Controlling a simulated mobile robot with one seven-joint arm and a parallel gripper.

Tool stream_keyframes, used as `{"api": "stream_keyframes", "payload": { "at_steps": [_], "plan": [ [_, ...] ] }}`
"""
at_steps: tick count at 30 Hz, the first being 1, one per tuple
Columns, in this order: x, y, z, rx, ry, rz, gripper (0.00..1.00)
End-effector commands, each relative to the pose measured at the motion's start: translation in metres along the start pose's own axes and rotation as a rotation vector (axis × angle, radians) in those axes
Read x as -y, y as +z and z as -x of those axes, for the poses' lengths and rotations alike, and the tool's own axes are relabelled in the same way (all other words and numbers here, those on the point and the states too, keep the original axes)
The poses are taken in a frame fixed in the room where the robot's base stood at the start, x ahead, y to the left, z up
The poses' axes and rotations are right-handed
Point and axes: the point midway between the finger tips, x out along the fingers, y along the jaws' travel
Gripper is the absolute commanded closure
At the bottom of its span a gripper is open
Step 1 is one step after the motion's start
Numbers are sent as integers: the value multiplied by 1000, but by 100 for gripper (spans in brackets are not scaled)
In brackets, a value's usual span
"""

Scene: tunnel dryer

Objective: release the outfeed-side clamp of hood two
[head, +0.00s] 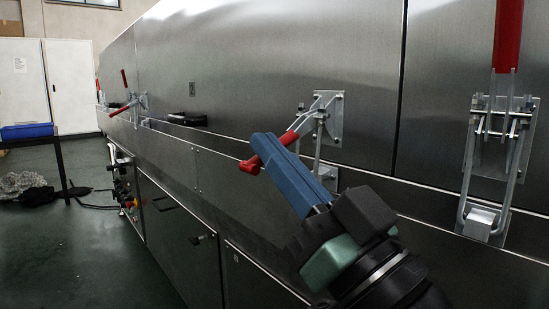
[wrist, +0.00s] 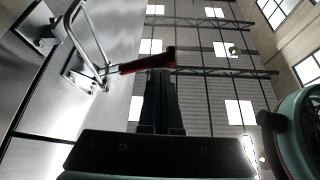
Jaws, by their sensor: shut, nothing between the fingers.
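A toggle clamp (head: 325,112) sits on the steel hood near the middle of the head view. Its red handle (head: 285,140) sticks out from the hood, sloping down to the left. Its wire loop (head: 318,150) reaches down towards the lower panel; whether it sits on its catch is hard to tell. My gripper (head: 264,140) has its blue fingers shut and empty, with the tips beside the handle's outer end. In the wrist view the red handle (wrist: 147,62) crosses just beyond the fingertips (wrist: 158,74); contact cannot be told.
Another clamp (head: 500,130) at the right has its red handle upright and its loop down at a lower bracket. Farther clamps (head: 137,103) show at the left, one handle up and one sticking out. The dark green floor (head: 80,240) at the left is largely clear.

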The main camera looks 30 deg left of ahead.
Motion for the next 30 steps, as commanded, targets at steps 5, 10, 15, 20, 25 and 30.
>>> {"api": "stream_keyframes", "payload": {
  "at_steps": [5, 10, 15, 20, 25, 30],
  "plan": [
    [-1, 4, 3, 0, 0, 0, 100],
    [-2, 5, 3, 1, 1, -1, 100],
    [-2, 6, 3, 3, 1, -2, 100],
    [-2, 6, 3, 4, 2, -2, 100],
    [-3, 8, 4, 5, 2, -3, 100],
    [-3, 16, 6, 6, 3, -3, 100]
  ]
}}
